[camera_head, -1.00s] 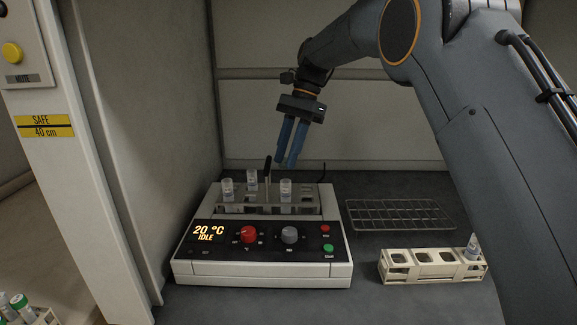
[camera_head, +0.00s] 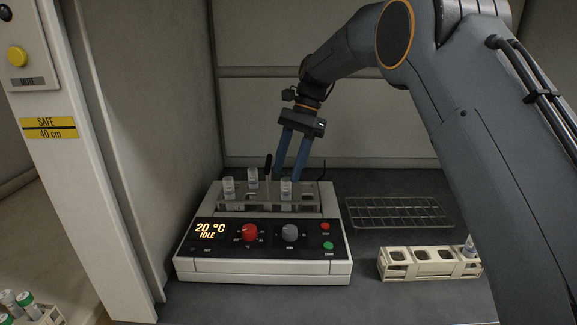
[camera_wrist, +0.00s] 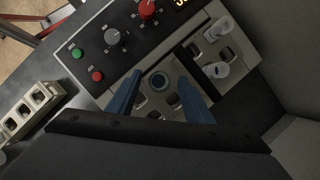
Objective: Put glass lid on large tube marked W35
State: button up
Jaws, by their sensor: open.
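Three large tubes stand upright in the heater block: a right one (camera_head: 286,190), a left one (camera_head: 229,188) and a back one (camera_head: 253,178). Their labels are too small to read, so I cannot tell which is W35. I cannot pick out a separate glass lid. My gripper (camera_head: 288,173) is open, its blue fingers pointing down just above and behind the right tube. In the wrist view my gripper (camera_wrist: 155,95) has its fingers on either side of a round tube top (camera_wrist: 158,81), with gaps visible. The two other tubes show to the right there.
The heater (camera_head: 262,267) has a front panel reading 20 °C, IDLE. A thin black-tipped rod (camera_head: 268,166) rises from its block near my fingers. A wire rack (camera_head: 400,214) and a pale tube holder (camera_head: 395,274) with one tube (camera_head: 470,246) stand right. A wall closes the left.

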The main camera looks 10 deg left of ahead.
jog(key=b+v, duration=0.2)
jog(key=v, duration=1)
jog(key=shift+b, duration=0.35)
